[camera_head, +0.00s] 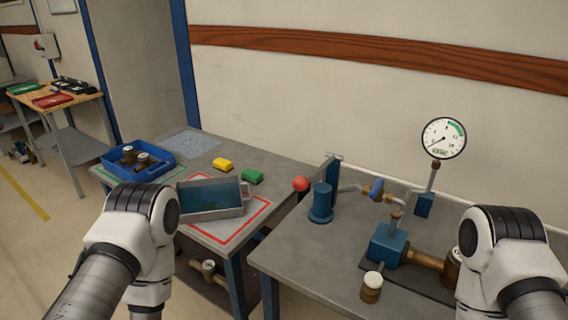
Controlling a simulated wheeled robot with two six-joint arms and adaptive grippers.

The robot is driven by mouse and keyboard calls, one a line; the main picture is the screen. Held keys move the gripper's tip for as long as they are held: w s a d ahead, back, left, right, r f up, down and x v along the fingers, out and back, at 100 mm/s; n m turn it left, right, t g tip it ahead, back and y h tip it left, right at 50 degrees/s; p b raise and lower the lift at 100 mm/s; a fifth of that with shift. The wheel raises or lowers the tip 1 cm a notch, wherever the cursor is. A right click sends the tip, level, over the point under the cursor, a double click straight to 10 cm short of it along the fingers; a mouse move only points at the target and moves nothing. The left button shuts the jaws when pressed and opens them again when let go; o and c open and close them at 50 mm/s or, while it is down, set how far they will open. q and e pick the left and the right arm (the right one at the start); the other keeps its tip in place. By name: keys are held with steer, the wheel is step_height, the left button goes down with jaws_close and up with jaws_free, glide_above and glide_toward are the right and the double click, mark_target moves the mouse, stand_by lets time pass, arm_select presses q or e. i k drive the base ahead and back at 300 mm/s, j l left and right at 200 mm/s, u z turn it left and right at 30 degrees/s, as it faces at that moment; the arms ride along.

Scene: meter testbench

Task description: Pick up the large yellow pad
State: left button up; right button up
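A yellow pad (222,164) lies on the grey table in the middle left of the head view, behind the metal tray. It is the only yellow pad that I can see, and nothing covers it. A green pad (252,176) lies just to its right. My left arm comes in at the lower left, in front of the tray, and my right arm at the lower right by the bench. Both grippers are out of the picture, so their state is hidden.

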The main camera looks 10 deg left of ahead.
mark_target(224, 165)
steer(key=j+z, duration=0.4)
steer(key=i+j+z, duration=0.1)
steer(key=j+z, duration=0.7)
steer(key=k+j+z, duration=0.15)
steer(key=j+z, duration=0.25)
